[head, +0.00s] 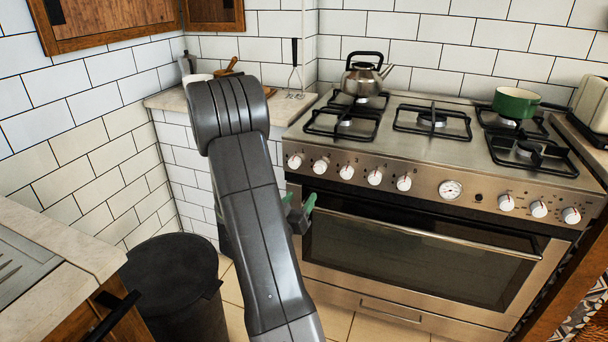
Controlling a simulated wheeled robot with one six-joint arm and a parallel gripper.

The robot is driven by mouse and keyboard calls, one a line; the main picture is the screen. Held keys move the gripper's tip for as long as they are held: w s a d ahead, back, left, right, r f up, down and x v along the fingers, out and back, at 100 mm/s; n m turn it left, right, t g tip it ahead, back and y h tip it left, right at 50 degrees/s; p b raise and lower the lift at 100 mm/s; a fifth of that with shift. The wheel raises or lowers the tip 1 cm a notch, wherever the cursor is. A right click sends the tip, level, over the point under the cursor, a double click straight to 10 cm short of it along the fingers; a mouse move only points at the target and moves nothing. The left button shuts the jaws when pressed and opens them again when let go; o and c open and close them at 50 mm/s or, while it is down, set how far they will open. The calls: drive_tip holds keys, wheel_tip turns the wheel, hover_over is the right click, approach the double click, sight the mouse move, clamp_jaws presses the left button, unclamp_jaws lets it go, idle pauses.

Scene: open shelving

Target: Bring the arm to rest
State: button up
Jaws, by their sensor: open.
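My arm (250,205) rises from the bottom of the head view and bends over at a joint near the counter corner. My gripper (305,207) shows in part to the right of the arm link, with green fingertips in front of the left part of the stove's front. Its jaws are open, and I see nothing between them. The rest of the gripper is hidden behind my own arm link.
A steel stove (420,235) with a kettle (362,76) and a green pot (515,103) stands ahead. A black bin (170,275) stands at lower left beside a counter (60,235). A back counter (170,100) holds small items. A little tiled floor (335,320) is clear.

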sight(318, 170)
drive_tip(key=x, duration=1.3)
drive_tip(key=shift+w+d+r, duration=0.1)
drive_tip(key=shift+w, duration=0.2)
drive_tip(key=shift+s, duration=0.1)
drive_tip(key=shift+w+d, duration=0.1)
drive_tip(key=shift+w, duration=0.15)
drive_tip(key=shift+s+m, duration=0.15)
drive_tip(key=shift+m, duration=0.95)
drive_tip(key=m, duration=0.4)
drive_tip(key=shift+r+m+g+h, duration=0.15)
drive_tip(key=shift+m+g+h, duration=0.15)
drive_tip(key=shift+m+h, duration=0.1)
drive_tip(key=m, duration=0.3)
drive_tip(key=shift+m+p, duration=0.3)
drive_tip(key=shift+p, duration=0.05)
drive_tip(key=m+g+p, duration=0.1)
drive_tip(key=m, duration=0.3)
drive_tip(key=v, duration=0.4)
drive_tip(key=shift+s+a, duration=0.25)
drive_tip(key=shift+s, duration=0.2)
